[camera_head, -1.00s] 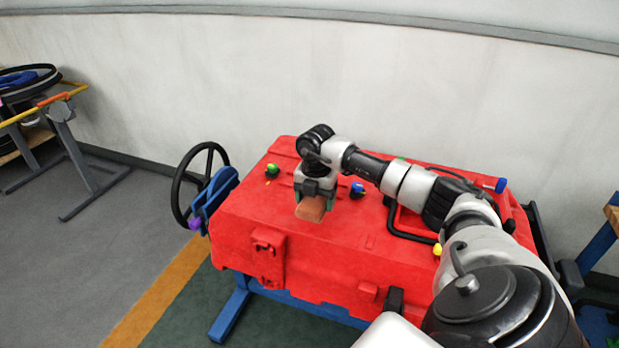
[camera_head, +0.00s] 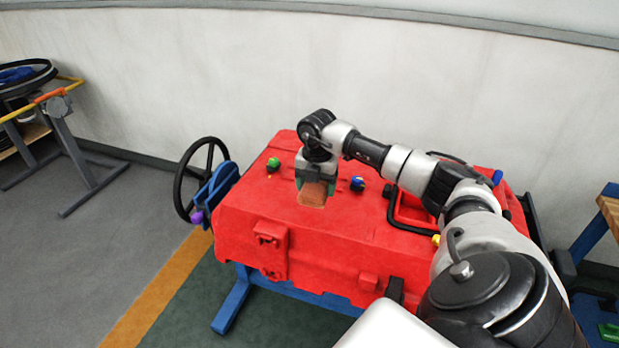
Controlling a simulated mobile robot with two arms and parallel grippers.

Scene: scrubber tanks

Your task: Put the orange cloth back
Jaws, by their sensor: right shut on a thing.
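My right gripper (camera_head: 315,180) points down over the top of the red tank (camera_head: 345,250). It is shut on the orange cloth (camera_head: 312,194), a small brownish-orange piece that shows below the fingers. I cannot tell whether the cloth touches the tank top. My left gripper is not in view.
A green knob (camera_head: 273,164) and a blue knob (camera_head: 357,184) stand on the tank top on either side of the gripper. A black handwheel (camera_head: 198,180) is at the tank's left end. A cart (camera_head: 62,128) stands far left. Grey floor (camera_head: 110,240) between is clear.

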